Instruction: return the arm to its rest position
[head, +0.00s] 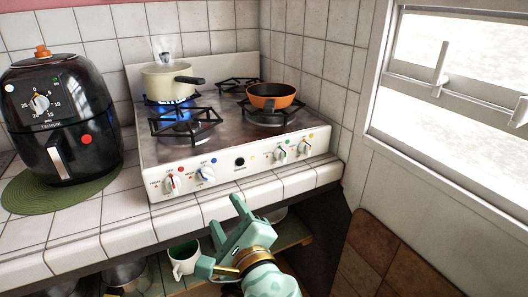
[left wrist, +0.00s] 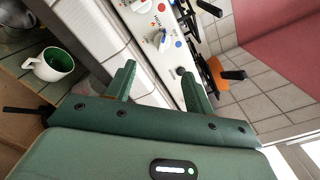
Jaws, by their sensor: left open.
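My left gripper (head: 221,238) is open and empty in front of the tiled counter's front edge, at the lower middle of the head view. Its arm shows at the bottom of that view. In the left wrist view, the two green fingers of the left gripper (left wrist: 158,84) stand apart with nothing between them. The counter edge and the stove's knob panel show beyond them. My right gripper is in neither view.
The stove (head: 225,168) carries a steaming cream pot (head: 168,82) over a blue flame and an orange pan (head: 271,97). A black air fryer (head: 62,118) stands left. A white-and-green mug (head: 183,262) and metal pots (head: 127,276) sit on the open shelf under the counter.

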